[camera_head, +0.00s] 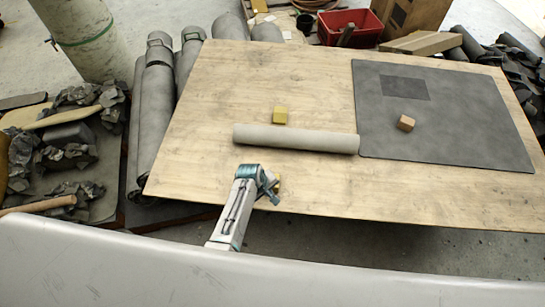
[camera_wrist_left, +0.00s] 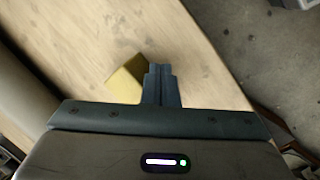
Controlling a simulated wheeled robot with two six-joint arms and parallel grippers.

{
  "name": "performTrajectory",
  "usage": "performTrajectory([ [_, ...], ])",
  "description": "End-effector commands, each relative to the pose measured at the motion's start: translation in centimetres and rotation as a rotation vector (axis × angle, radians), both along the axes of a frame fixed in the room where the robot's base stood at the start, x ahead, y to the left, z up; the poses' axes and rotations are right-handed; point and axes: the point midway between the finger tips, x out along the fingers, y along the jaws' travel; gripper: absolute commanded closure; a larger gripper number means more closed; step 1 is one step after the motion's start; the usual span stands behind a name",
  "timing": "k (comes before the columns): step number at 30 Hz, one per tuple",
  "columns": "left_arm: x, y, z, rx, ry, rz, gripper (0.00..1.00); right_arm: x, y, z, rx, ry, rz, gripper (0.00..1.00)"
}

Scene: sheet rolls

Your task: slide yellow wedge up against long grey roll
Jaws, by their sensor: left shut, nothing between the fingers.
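The long grey roll (camera_head: 295,138) lies across the wooden table; its side shows at the left of the left wrist view (camera_wrist_left: 22,100). A yellow wedge (camera_head: 278,186) sits between the roll and the table's front edge, mostly hidden behind my left gripper (camera_head: 271,190). In the left wrist view the wedge (camera_wrist_left: 127,80) is just left of my shut, empty left gripper (camera_wrist_left: 160,70), with bare wood between it and the roll. I cannot tell whether the fingers touch it. Another yellow block (camera_head: 280,115) stands close to the roll's far side. My right gripper is not in view.
A dark grey mat (camera_head: 440,135) covers the table's right part, with a small wooden block (camera_head: 406,122) on it. The table's front edge (camera_head: 330,213) is close to my left gripper. Large grey rolls (camera_head: 155,120) stand left of the table. The table's left part is clear.

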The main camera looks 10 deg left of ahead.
Motion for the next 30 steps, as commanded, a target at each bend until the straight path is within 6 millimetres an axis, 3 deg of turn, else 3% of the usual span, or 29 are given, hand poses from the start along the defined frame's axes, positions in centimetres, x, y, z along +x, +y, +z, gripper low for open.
performTrajectory([
  [30, 2.6, 0.1, 0.0, 0.000, 0.000, 0.000, 1.00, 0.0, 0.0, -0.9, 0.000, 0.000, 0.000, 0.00],
])
